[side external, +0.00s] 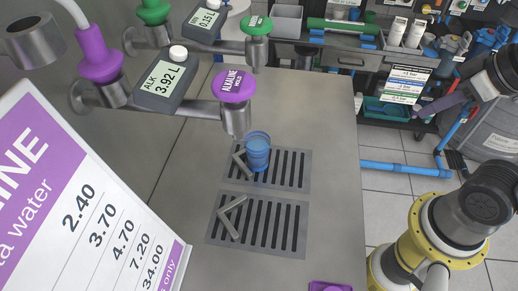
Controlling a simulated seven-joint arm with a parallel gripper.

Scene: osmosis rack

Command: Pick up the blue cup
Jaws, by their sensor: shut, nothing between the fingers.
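The blue cup (257,153) is translucent and stands upright on the upper drain grate (297,184), just below the purple-capped tap spout (236,118). An angled grey bracket (241,163) is beside its left side. I cannot tell whether the cup holds liquid. My gripper (425,110) is at the right, shut and empty. It is far from the cup, over the floor side beyond the counter's right edge. Its fingertips are small and hard to make out against the background.
A lower drain grate (262,240) with another bracket lies in front. Taps and meters (166,82) overhang the counter's left side. A large purple price sign (95,215) stands at left. A purple tray (318,287) shows at the bottom edge. The counter right of the grates (335,150) is clear.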

